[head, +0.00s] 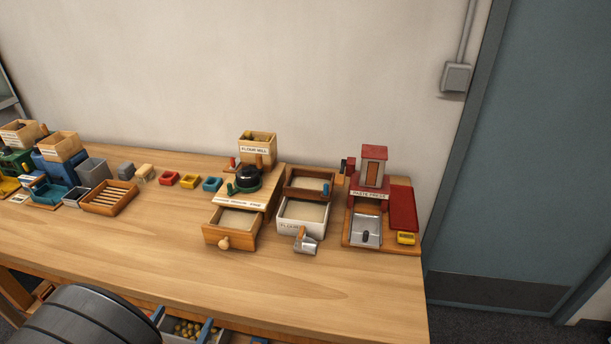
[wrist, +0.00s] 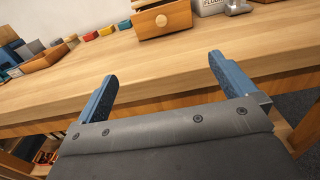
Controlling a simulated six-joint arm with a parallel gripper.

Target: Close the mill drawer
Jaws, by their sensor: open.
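The flour mill (head: 243,188) stands on the wooden table with a labelled hopper on top. Its wooden drawer (head: 230,230) sticks out at the front, pulled open, with pale flour inside and a round knob (head: 224,243) on its face. In the wrist view the drawer front (wrist: 162,21) is at the top, with the knob (wrist: 161,20) facing me. My gripper (wrist: 164,80) is open and empty, its two blue fingers apart, in front of the table edge and short of the drawer.
A white flour bin (head: 302,220) with a metal scoop (head: 305,243) stands just right of the drawer. A red-roofed press (head: 372,168) is farther right. Small coloured boxes and a slatted tray (head: 108,210) are at the left. The front of the table is clear.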

